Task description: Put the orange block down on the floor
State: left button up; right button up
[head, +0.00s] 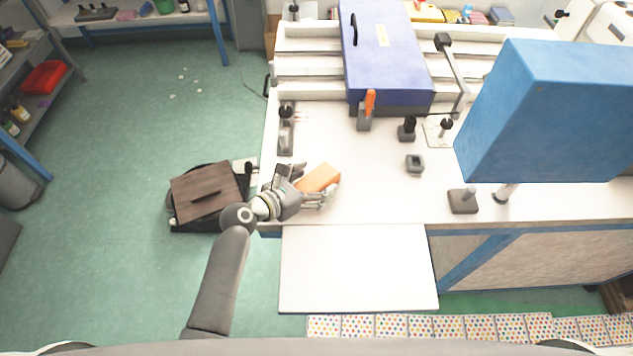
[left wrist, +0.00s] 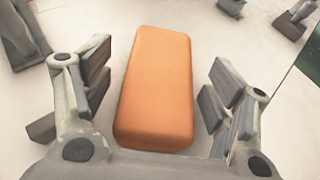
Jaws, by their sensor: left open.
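The orange block (head: 319,178) is at the left part of the white worktable, near its front left corner. My left gripper (head: 312,182) is around it, with one finger on each side. In the left wrist view the orange block (left wrist: 155,85) lies lengthwise between the open fingers, with a gap to the pads on both sides. It appears to rest on the white surface. My right gripper is not in view.
The white worktable (head: 370,205) has a lower white panel (head: 358,270) in front. A brown board (head: 208,192) sits on a dark object left of the table. A large blue box (head: 545,115) stands at the right.

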pick_arm(q)
jog(key=shift+w+d+f, duration=0.2)
jog(key=shift+w+d, duration=0.25)
jog(key=shift+c, duration=0.3)
jog(key=c, duration=1)
jog(key=shift+r, duration=0.1)
